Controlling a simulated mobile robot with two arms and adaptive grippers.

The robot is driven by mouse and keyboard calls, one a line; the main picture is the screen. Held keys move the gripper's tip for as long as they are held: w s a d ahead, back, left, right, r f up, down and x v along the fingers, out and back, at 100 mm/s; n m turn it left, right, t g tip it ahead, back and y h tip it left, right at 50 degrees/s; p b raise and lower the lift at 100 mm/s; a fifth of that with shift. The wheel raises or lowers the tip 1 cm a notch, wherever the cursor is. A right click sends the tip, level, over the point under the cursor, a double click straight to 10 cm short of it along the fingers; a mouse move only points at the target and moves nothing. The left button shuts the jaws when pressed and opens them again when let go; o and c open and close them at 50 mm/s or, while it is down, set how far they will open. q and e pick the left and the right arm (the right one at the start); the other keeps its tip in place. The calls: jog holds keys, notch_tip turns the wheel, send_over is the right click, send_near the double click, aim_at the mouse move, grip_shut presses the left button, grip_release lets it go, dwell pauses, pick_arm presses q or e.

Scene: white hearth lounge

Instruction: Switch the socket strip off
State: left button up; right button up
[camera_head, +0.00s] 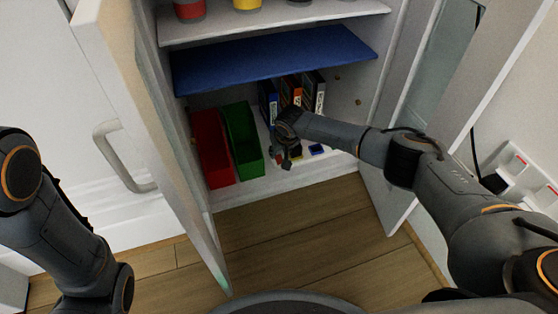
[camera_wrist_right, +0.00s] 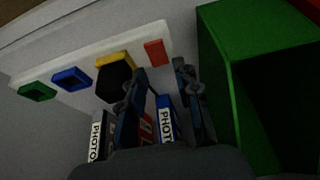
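The white socket strip (camera_wrist_right: 139,58) lies on the cabinet's lower floor and carries green, blue (camera_wrist_right: 72,79), yellow and red (camera_wrist_right: 155,53) coloured pieces. A black block (camera_wrist_right: 115,80) sits at the yellow piece. In the head view my right gripper (camera_head: 286,155) reaches into the cabinet and hides part of the strip; a blue piece (camera_head: 317,149) shows to its right. In the right wrist view the right gripper (camera_wrist_right: 159,72) has its two fingers apart with nothing between the tips, the red piece just beyond them. Contact cannot be told. My left gripper is out of view.
A green bin (camera_head: 243,140) and a red bin (camera_head: 211,148) stand left of my right gripper. Several photo binders (camera_head: 291,91) stand behind it. A blue shelf (camera_head: 270,60) hangs above. The open cabinet door (camera_head: 150,140) is at left; a white panel with red parts (camera_head: 525,172) is at right.

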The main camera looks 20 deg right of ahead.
aim_at(279, 159)
jog(key=shift+b+x, duration=0.8)
jog(key=shift+x, duration=0.5)
